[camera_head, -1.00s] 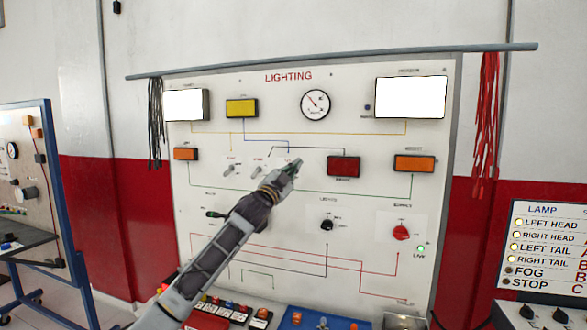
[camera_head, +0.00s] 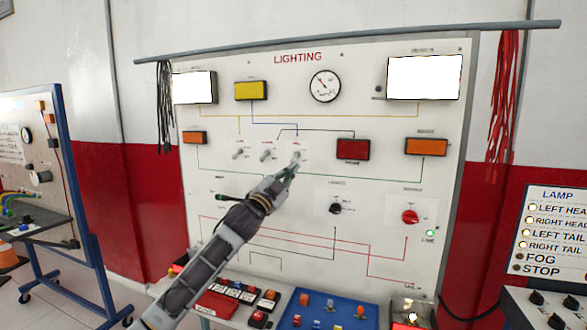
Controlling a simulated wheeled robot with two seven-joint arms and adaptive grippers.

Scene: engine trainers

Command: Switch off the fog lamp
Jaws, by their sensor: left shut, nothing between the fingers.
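The white LIGHTING panel (camera_head: 330,110) stands upright in front of me. Three small toggle switches sit in a row on it: a left one (camera_head: 238,154), a middle one (camera_head: 267,155) and a right one (camera_head: 297,157). Their labels are too small to read. My left gripper (camera_head: 288,172) is shut and empty, its tip just below the right toggle; I cannot tell if they touch. A yellow lamp (camera_head: 251,91) is at the upper left of the panel. On the lamp board (camera_head: 550,207) at right, the FOG indicator (camera_head: 519,257) looks dark. My right gripper is not in view.
A black knob (camera_head: 336,208) and a red knob (camera_head: 410,216) are lower right on the panel. Trays with coloured parts, one red (camera_head: 217,304) and one blue (camera_head: 333,311), lie below. Black cables (camera_head: 165,105) and red cables (camera_head: 502,95) hang at the sides.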

